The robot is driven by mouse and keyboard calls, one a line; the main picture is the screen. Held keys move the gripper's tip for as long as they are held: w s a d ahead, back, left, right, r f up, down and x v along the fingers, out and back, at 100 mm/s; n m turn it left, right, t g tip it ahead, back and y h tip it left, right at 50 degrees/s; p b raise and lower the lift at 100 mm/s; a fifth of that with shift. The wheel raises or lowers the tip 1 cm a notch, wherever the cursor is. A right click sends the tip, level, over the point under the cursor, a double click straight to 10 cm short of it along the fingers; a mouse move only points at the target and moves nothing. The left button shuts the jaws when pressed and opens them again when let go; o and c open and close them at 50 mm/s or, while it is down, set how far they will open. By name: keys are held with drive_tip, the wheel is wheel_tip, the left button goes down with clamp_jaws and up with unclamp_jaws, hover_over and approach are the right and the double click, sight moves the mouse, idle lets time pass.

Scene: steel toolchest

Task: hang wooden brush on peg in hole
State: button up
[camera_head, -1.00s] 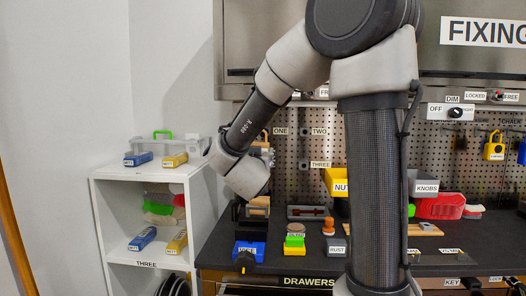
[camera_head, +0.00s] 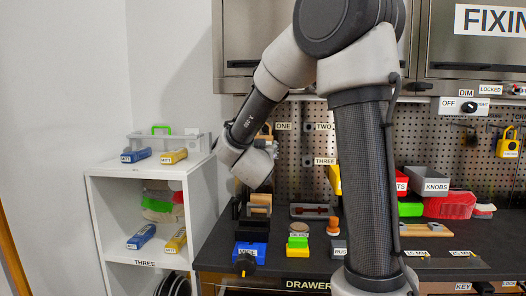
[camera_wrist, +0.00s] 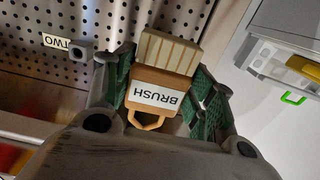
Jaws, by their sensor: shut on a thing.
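The wooden brush (camera_wrist: 158,80) shows in the wrist view, with a pale bristle block, a brown body, an upside-down BRUSH label and a loop at its lower end. My gripper (camera_wrist: 163,90) is shut on it, with a green pad on each side. In the head view my gripper (camera_head: 264,146) is in front of the pegboard near the label ONE, and a small tan part of the brush (camera_head: 266,129) shows. The pegboard (camera_wrist: 125,22) has many holes. A grey square fitting (camera_wrist: 80,54) is on it beside the label TWO, left of the brush and apart from it.
A white shelf (camera_head: 100,215) with blue and yellow boxes stands at the left. The dark bench (camera_head: 225,255) below my gripper holds a blue block, a green-yellow block and other items. Steel cabinets hang above.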

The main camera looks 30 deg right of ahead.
drive_tip(key=f+x, duration=0.1)
drive_tip(key=x, duration=0.6)
drive_tip(key=shift+w+d+f, duration=0.2)
drive_tip(key=shift+w+f, duration=0.05)
drive_tip(key=shift+f, duration=0.1)
idle(0.4)
idle(0.5)
drive_tip(key=o, duration=1.1)
